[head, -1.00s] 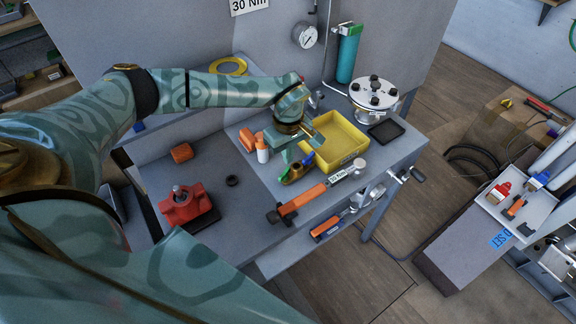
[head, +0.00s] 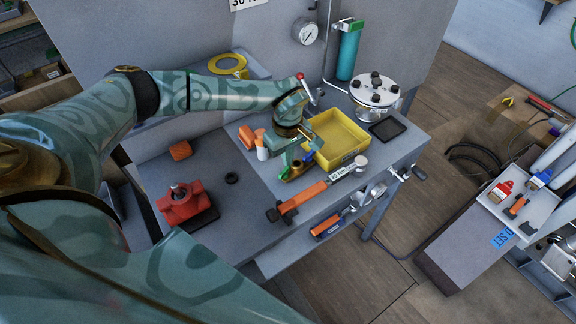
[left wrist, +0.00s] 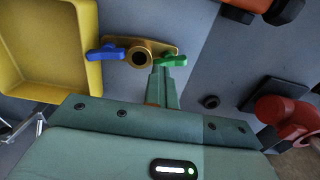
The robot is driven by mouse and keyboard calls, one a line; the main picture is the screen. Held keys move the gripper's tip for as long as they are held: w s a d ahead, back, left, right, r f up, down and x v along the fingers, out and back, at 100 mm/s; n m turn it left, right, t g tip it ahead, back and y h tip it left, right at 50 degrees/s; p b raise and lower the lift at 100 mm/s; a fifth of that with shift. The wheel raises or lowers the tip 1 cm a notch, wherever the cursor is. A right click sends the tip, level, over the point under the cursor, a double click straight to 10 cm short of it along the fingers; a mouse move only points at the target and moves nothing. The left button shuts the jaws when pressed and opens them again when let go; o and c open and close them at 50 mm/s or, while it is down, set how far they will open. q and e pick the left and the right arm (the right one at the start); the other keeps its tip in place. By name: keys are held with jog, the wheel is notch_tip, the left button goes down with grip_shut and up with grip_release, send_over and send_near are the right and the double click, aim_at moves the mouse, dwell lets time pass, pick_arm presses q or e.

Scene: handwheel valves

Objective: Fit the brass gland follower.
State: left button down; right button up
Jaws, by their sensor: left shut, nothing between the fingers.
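The brass gland follower (left wrist: 141,53) is an oval plate with a dark centre hole, lying on the grey bench beside the yellow tray. A blue wing piece (left wrist: 105,53) sits at its left end and a green one (left wrist: 171,61) at its right end. In the head view it is a small brass patch (head: 297,171), partly hidden by my left gripper (head: 288,165). My gripper's shut, empty fingers (left wrist: 164,75) are by the green wing; contact cannot be told. The red valve body (head: 181,204) stands on a dark base at the bench's left, its stem up; it also shows in the wrist view (left wrist: 289,112).
The yellow tray (head: 350,165) is right behind the gripper. An orange-handled torque wrench (head: 308,194) lies in front. A black ring (head: 232,178) and an orange block (head: 180,150) lie on the left. A round flanged vessel (head: 375,92) stands at the back right.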

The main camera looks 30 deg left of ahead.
pick_arm(q)
jog(key=shift+f, duration=0.5)
jog(key=c, duration=1.1)
grip_release()
